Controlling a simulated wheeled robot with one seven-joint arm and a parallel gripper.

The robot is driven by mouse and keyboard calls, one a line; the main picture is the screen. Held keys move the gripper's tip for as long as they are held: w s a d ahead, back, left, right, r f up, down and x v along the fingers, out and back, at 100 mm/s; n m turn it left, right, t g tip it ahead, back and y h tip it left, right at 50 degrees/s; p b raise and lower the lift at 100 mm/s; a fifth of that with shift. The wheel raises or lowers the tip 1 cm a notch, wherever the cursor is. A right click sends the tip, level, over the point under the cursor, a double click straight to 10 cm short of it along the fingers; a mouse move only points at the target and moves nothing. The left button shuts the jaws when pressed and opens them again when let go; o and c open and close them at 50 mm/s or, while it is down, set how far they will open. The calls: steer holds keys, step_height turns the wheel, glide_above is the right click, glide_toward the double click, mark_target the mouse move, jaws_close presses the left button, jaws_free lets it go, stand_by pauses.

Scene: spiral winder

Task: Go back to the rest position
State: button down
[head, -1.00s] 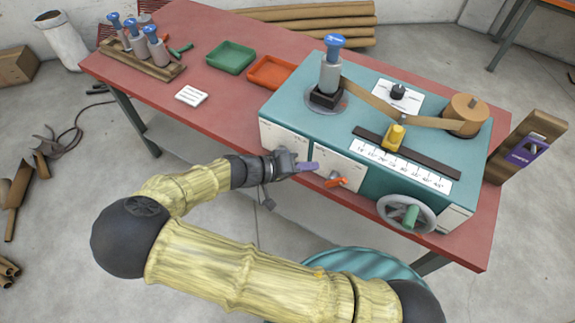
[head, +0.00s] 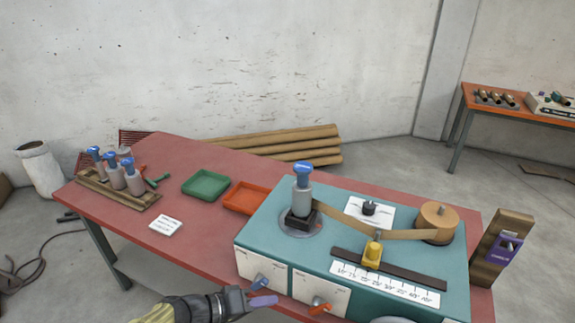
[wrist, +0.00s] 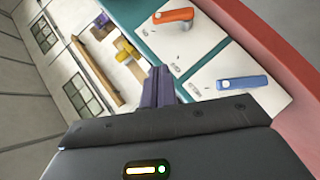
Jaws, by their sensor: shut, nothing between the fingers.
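My gripper (head: 263,301) is at the bottom of the head view, just in front of the winder's front face, with its purple fingers closed and empty. In the wrist view the shut fingers (wrist: 159,87) point toward the winder's front panels. The teal winder (head: 262,232) stands on the red table. A blue lever (head: 261,281) and an orange lever (head: 320,308) are on its white front panels. The blue lever (wrist: 242,83) and orange lever (wrist: 173,15) also show in the wrist view, apart from the fingers. Most of my arm is out of the head view.
The red table (head: 120,222) holds a green tray (head: 206,185), an orange tray (head: 243,198), a white card (head: 166,226) and a wooden rack (head: 120,193) with blue-topped mandrels. A wooden post (head: 487,262) stands at the winder's right. Cardboard tubes (head: 270,143) lie behind the table.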

steer(key=d+f+g+y, duration=0.2)
steer(key=d+g+y, duration=0.5)
steer(key=d, duration=0.6)
steer(key=s+d+r+t+y, duration=0.1)
steer(key=d+r+y, duration=0.1)
steer(key=d+r, duration=0.2)
steer(key=s+d+r+m+t+y, duration=0.1)
steer(key=d+r+t+y, duration=0.1)
steer(key=d+r, duration=0.3)
steer(key=shift+s+d+r+y+p, duration=0.3)
steer(key=shift+d+y, duration=0.2)
steer(key=shift+d, duration=0.2)
stand_by(0.3)
